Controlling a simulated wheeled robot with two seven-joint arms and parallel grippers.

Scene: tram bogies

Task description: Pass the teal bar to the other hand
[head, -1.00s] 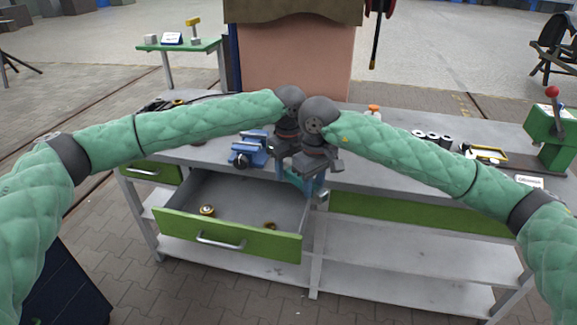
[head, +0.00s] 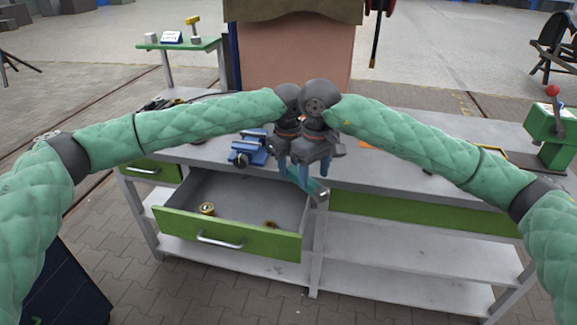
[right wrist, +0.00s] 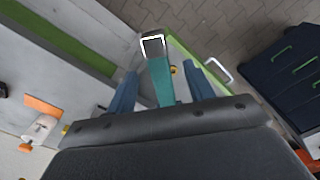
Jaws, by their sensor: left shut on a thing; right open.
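The teal bar (head: 308,183) hangs over the bench's front edge beside the open drawer. It also shows in the right wrist view (right wrist: 161,81), with a dark end piece bearing a white square outline. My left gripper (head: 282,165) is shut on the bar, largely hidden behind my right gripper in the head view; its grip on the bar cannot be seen. My right gripper (head: 315,170) is open. In the right wrist view its two blue fingers (right wrist: 159,90) stand on either side of the bar, with a gap on each side.
The open drawer (head: 250,241) with green front holds a small brass-coloured round part (head: 207,208). A blue vise (head: 248,149) sits on the grey bench (head: 385,180) left of the grippers. A green machine with a red knob (head: 552,130) stands at right.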

